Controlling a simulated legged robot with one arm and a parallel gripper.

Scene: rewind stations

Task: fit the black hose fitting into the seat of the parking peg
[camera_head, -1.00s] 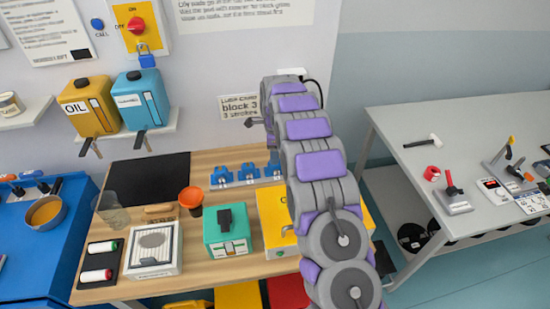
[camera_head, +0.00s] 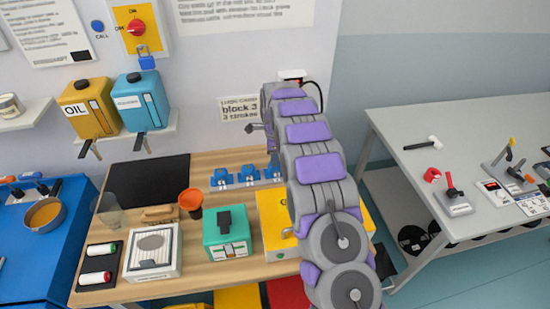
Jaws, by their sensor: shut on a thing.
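My arm rises through the middle of the view, and its grey and purple links cover whatever lies behind them. My gripper is not visible; the far end of the arm is hidden behind its own links. The black hose fitting cannot be made out. A black hose or cable (camera_head: 318,88) curves out beside the top of the arm, from a small white and orange piece (camera_head: 292,75) at the wall. A small grey part (camera_head: 256,127) sticks out left of the arm; I cannot tell what it is. I cannot identify the parking peg or its seat.
A wooden bench (camera_head: 205,272) holds a teal box (camera_head: 226,240), a yellow box (camera_head: 275,243), an orange cup (camera_head: 190,200) and blue clamps (camera_head: 235,176). Oil jugs (camera_head: 88,108) stand on a wall shelf. A grey table (camera_head: 400,125) is at right.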

